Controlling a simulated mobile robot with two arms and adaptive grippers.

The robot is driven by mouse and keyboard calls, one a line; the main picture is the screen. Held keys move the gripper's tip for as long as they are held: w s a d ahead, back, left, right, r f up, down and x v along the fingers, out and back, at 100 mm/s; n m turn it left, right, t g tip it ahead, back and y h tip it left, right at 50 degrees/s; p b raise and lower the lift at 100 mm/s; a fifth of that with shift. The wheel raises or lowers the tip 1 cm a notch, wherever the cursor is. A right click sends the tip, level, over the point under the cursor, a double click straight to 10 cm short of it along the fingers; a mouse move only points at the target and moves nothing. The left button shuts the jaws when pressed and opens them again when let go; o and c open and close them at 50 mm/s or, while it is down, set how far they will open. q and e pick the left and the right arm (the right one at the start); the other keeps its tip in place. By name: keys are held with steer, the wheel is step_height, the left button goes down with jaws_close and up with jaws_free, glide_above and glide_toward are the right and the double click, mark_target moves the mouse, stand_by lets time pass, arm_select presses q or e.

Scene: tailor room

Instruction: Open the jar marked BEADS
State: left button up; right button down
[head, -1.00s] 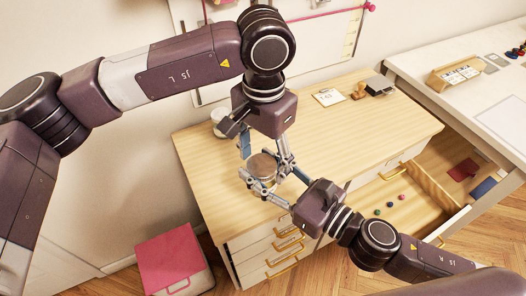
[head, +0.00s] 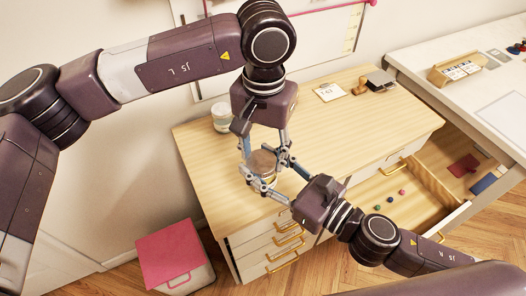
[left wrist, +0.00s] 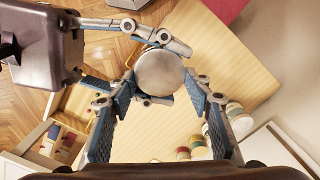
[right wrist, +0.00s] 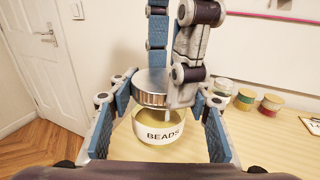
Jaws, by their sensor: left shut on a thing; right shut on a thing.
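The BEADS jar (right wrist: 160,133) is clear glass with a white label and yellowish contents, upright at the front left of the wooden dresser top. Its round silver lid (right wrist: 150,90) is on top; it also shows in the left wrist view (left wrist: 160,72). My right gripper (head: 268,174) comes in from the right, shut around the jar's body. My left gripper (head: 264,156) points down from above, its fingers shut on the lid. The fingers of both hands are close together and partly hide the jar. I cannot tell whether the lid is loose.
Other lidded jars (right wrist: 245,99) stand farther back on the dresser top (head: 330,120). A card (head: 328,92) and a stamp lie at its back. An open drawer (head: 425,185) at right holds several small balls. A pink-topped box (head: 172,255) stands on the floor at left.

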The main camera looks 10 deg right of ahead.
arm_select(q)
steer(key=shift+s+d, duration=0.1)
steer(key=shift+s, duration=0.2)
steer(key=o, duration=1.3)
steer(key=shift+w, duration=0.1)
steer(key=shift+w+r, duration=0.1)
steer(key=shift+r, duration=2.2)
steer(key=shift+c, duration=0.4)
step_height(320, 180, up, 2)
steer(key=shift+r+m, duration=0.1)
steer(key=shift+m, duration=0.9)
steer(key=shift+a+r+m, duration=0.2)
steer(key=shift+r+m, duration=0.2)
steer(key=shift+m, duration=0.2)
steer(key=shift+f, duration=3.8)
